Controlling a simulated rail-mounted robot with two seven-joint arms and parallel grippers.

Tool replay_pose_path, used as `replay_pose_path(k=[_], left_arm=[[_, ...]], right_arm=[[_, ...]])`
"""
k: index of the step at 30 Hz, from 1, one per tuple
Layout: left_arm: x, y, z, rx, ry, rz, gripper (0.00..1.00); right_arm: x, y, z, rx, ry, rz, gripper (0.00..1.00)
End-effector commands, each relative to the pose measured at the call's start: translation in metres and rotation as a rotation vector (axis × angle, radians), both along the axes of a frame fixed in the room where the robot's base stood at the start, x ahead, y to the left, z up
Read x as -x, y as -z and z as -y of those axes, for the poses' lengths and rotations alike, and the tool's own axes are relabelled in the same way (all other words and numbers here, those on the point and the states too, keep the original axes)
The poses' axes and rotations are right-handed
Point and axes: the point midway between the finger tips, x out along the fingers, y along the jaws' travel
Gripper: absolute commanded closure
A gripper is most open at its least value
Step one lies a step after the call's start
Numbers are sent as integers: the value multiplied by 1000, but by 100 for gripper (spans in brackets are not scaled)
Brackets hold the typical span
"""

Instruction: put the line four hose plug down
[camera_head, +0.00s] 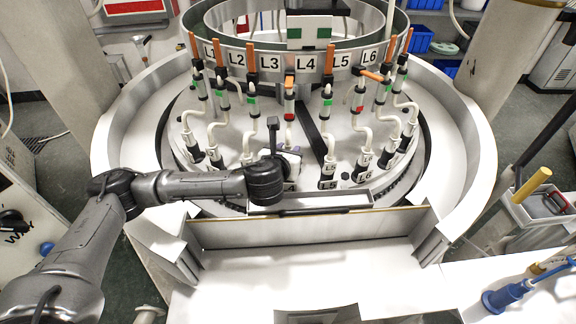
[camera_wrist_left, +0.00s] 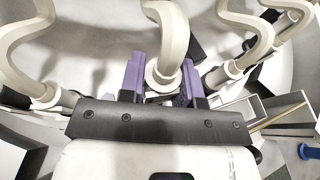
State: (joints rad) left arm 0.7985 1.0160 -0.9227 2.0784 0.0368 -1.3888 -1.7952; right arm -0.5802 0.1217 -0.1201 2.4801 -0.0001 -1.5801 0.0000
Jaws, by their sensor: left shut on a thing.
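My left gripper (camera_head: 290,152) reaches in from the left to the front of the round machine, below the L4 label (camera_head: 305,63). In the left wrist view its purple fingers (camera_wrist_left: 160,88) are shut on the white hose plug of line four (camera_wrist_left: 160,76), one finger on each side. The pale hose (camera_wrist_left: 176,35) curves up from the plug. The line four valve (camera_head: 289,100) above has a red band. The plug's lower end is hidden by the gripper, so I cannot tell whether it touches anything. My right gripper is not in view.
Neighbouring hoses stand close on both sides, with the L5 plug (camera_head: 328,182) just right of the gripper. A shallow metal trough (camera_head: 312,199) lies along the front edge. The white surface (camera_head: 300,262) before it is mostly clear. A blue tool (camera_head: 503,298) lies at right.

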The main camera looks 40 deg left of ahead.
Motion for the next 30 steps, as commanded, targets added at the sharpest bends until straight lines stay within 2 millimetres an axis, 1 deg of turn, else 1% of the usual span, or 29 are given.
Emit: replay_pose_path(k=[4,7,11,15,21,27,30], left_arm=[[0,-1,1,0,3,-1,86],[2,-3,10,-1,22,-5,86],[10,-10,35,-4,80,-13,86],[24,-18,70,-7,154,-17,86],[48,-30,108,-4,232,-12,86],[66,-40,129,0,267,-6,86],[71,-41,133,1,274,-2,86]], right_arm=[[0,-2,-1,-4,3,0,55],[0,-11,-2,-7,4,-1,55],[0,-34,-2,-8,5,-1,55],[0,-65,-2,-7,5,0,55],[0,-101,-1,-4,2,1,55],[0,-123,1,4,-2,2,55],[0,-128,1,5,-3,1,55]])
